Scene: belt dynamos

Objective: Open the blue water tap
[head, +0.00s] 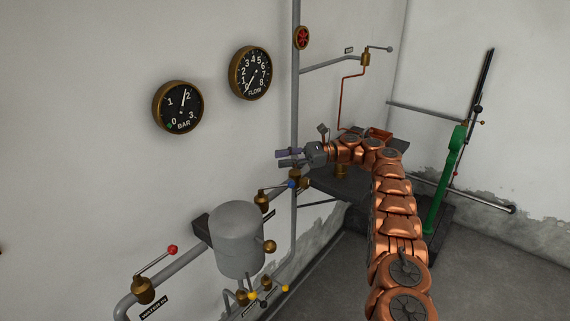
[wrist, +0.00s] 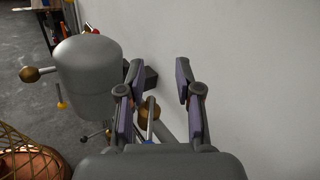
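The blue water tap is a brass valve (head: 262,201) on a grey pipe, with a thin lever ending in a blue knob (head: 291,184). In the wrist view, the lever (wrist: 151,122) shows between my fingers, with a bit of the blue knob (wrist: 149,140) low down, partly hidden by the gripper body. My gripper (head: 278,158) is open and empty. In the head view it appears just above the blue knob, its fingers pointing left. I see no contact with the lever, and the exact gap cannot be told.
A grey tank (head: 236,240) stands left of and below the tap. A red-knobbed lever (head: 173,250) is further left, and yellow-knobbed taps (head: 253,296) are below. A vertical pipe (head: 295,95) runs close to my gripper. Dials reading BAR (head: 178,107) and FLOW (head: 250,73) hang above.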

